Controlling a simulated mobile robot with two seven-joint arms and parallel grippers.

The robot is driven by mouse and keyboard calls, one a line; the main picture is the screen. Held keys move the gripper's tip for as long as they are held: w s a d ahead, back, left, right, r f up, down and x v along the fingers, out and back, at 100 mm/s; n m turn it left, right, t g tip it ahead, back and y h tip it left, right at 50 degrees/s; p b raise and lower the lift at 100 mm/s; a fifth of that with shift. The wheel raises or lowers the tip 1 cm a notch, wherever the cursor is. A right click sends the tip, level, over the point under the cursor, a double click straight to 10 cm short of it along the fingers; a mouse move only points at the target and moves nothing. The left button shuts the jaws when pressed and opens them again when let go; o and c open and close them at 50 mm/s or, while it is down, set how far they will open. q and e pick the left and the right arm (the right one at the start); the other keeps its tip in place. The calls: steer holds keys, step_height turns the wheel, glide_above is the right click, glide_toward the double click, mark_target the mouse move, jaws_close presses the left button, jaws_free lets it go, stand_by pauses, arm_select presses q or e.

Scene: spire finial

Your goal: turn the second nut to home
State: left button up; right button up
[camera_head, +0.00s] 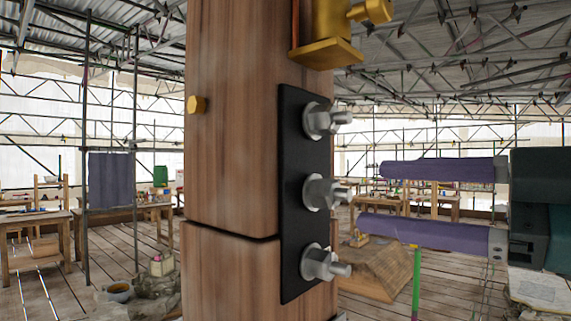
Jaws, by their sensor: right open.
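A wooden post (232,130) fills the middle of the head view. A black plate (292,150) on its right face carries three grey metal nuts on bolts in a column: an upper nut (320,121), a middle nut (319,192) and a lower nut (318,263). My right gripper (375,196) comes in from the right with its two purple fingers wide apart, one above the other. Its fingertips stop to the right of the nuts, with a visible gap, at heights above and below the middle nut. Nothing is between the fingers. My left gripper is out of view.
A brass fitting (325,40) juts from the post above the plate. A small yellow bolt head (196,105) sits on its left face. Workbenches (35,225) and scaffold poles stand behind. A green pole (416,285) rises below the right gripper.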

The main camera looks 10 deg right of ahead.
mark_target(331, 192)
steer(key=p+x, duration=0.1)
steer(key=x, duration=0.1)
steer(key=p+x, duration=0.2)
steer(key=x, duration=0.1)
steer(key=shift+r, duration=0.2)
steer(key=shift+w+a+f, duration=0.2)
steer(key=shift+w+a, duration=0.15)
steer(key=shift+a, duration=0.1)
jaws_close()
